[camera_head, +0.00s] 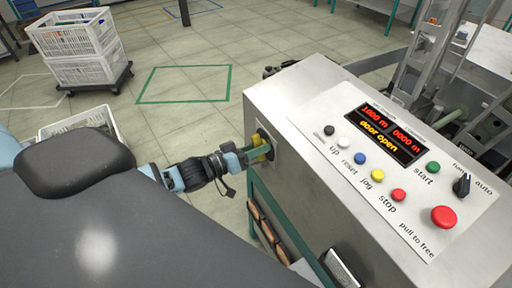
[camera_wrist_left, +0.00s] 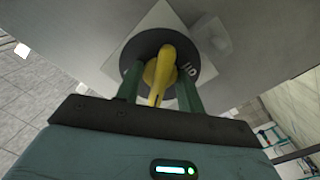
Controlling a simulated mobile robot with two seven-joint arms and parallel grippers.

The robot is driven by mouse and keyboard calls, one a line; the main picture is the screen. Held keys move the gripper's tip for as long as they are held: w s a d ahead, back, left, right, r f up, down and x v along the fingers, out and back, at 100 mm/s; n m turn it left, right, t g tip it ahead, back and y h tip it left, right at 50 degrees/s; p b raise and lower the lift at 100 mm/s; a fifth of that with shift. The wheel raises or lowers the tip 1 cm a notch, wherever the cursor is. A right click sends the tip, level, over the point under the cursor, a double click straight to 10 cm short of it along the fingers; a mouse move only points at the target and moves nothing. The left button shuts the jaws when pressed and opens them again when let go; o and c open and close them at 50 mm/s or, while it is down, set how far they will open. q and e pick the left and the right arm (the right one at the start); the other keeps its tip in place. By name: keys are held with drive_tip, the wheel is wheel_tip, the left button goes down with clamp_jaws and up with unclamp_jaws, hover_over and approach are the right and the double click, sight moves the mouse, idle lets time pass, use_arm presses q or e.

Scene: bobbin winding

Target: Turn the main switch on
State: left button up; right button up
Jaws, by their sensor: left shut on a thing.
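The main switch has a yellow handle (camera_wrist_left: 163,70) on a dark round plate (camera_wrist_left: 140,49) with a pale square surround, on the side of the grey machine cabinet. In the wrist view the handle runs nearly up and down, slightly tilted. Pale lettering shows right of it; I cannot read it surely. My left gripper (camera_wrist_left: 160,88) has its two green fingers on either side of the handle and is shut on it. In the head view the left gripper (camera_head: 255,155) reaches the switch, and a bit of yellow (camera_head: 261,140) shows there. My right gripper is out of view.
The cabinet top (camera_head: 310,78) bears a control panel with coloured buttons, a red stop knob (camera_head: 444,216) and a black selector. Its display (camera_head: 384,134) reads "door open". White crates (camera_head: 77,50) stand on a dolly at the back left. The floor behind is mostly clear.

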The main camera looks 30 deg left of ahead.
use_arm(q)
drive_tip(key=m, duration=0.3)
drive_tip(key=shift+m, duration=0.4)
drive_tip(key=o, duration=1.6)
drive_tip(key=shift+c, duration=0.2)
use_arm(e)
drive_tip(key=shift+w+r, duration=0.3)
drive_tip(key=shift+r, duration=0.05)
use_arm(q)
drive_tip(key=shift+s, duration=0.15)
drive_tip(key=p+v, duration=0.3)
drive_tip(key=v, duration=0.5)
drive_tip(key=shift+s+a, duration=0.25)
drive_tip(key=shift+s, duration=0.05)
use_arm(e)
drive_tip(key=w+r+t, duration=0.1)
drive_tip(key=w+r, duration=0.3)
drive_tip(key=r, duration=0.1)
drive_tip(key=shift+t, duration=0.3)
